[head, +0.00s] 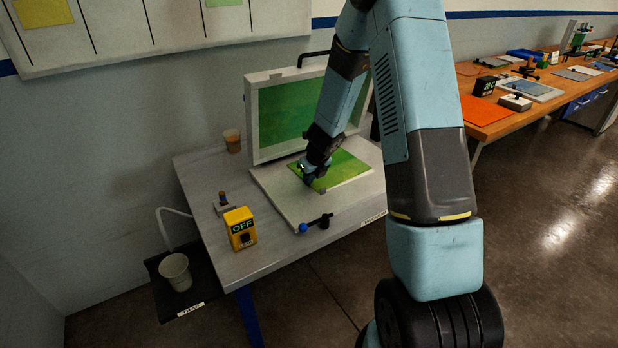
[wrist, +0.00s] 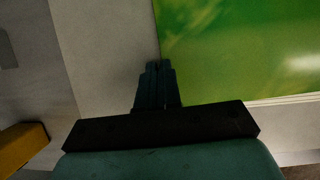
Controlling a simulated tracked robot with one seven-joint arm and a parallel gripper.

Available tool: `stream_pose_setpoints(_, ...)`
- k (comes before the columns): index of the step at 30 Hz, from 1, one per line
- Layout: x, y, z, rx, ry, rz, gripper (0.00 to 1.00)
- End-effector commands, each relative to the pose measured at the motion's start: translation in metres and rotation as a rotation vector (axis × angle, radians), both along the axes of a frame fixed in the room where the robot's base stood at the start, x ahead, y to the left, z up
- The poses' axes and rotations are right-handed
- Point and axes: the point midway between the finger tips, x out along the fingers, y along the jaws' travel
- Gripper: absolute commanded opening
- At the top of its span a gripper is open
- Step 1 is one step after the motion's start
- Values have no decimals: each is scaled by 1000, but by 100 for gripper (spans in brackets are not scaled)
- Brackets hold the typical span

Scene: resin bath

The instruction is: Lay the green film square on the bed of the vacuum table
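The green film square (head: 346,169) lies over the pale bed (head: 275,188) of the vacuum table, with a strip of bare bed on its left and near sides. I cannot tell whether all of it touches the bed. My gripper (head: 308,178) is low at the film's left edge. In the wrist view my gripper's fingers (wrist: 158,68) are close together right at the edge of the film (wrist: 240,45) and look shut on it. The fingers hide the pinched spot. The lid (head: 252,125), with a green pane, stands open behind the bed.
A yellow switch box (head: 240,228) reading OFF stands at the front left of the bench. A blue-knobbed lever (head: 304,228) is at the bed's near edge. A cup (head: 232,141) stands beside the lid. A trap pot (head: 176,271) sits on a lower shelf.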

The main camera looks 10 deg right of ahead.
Motion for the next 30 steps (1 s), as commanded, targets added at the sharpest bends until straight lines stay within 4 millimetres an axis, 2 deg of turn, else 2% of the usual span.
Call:
stream_pose_setpoints(3, 0, 0, 0, 0, 0, 0, 0)
stream_pose_setpoints(4, 0, 0, 0, 0, 0, 0, 7)
stream_pose_setpoints(12, 0, 0, 0, 0, 0, 0, 32)
stream_pose_setpoints(21, 0, 0, 1, 0, 0, 0, 34)
stream_pose_setpoints(30, 0, 0, 15, -2, -1, 0, 34)
